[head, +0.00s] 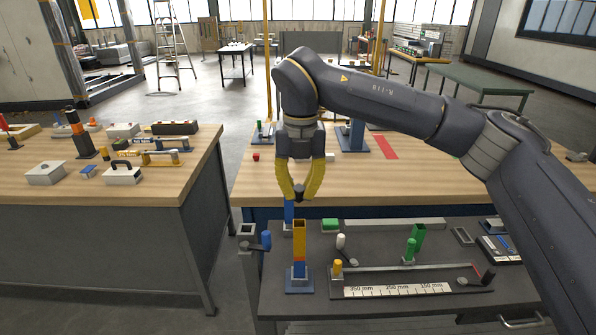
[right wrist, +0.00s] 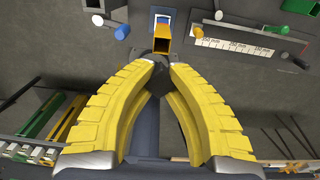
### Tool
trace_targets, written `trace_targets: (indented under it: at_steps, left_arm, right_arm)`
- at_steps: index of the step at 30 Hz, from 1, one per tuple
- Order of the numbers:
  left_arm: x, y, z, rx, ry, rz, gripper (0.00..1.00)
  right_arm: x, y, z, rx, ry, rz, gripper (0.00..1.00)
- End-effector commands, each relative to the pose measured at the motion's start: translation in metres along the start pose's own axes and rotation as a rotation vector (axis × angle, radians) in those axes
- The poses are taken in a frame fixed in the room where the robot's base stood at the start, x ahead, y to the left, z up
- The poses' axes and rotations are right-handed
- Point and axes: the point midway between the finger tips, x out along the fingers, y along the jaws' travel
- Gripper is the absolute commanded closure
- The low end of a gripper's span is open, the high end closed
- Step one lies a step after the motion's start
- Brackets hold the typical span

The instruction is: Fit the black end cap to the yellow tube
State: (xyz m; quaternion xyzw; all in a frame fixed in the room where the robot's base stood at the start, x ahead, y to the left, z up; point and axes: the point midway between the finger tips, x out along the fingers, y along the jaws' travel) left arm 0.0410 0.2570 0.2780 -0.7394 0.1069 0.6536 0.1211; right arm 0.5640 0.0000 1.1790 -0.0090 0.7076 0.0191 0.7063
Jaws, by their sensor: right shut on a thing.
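The yellow tube (head: 299,238) stands upright in a blue holder (head: 299,284) on the dark lower table, its open square top facing up. In the right wrist view the tube (right wrist: 161,45) shows just beyond my fingertips. My right gripper (head: 299,194) has yellow fingers and hangs pointing down above the tube, with a gap between them. The cap is apart from the tube. My left gripper is not in view.
A fixture with a millimetre scale (head: 397,290) lies right of the tube. A green tube (head: 417,238) and a blue-headed clamp (head: 265,241) stand nearby. The wooden bench (head: 350,184) rises behind. Another bench (head: 190,185) with tools is at the left.

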Motion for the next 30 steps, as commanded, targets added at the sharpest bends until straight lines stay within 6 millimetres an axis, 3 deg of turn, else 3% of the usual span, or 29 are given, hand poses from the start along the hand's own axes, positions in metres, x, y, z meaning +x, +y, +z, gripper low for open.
trace_targets:
  at_steps: [30]
  left_arm:
    - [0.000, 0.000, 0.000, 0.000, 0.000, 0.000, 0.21]
  right_arm:
    - [0.065, -0.003, 0.006, 0.017, -0.001, 0.000, 1.00]
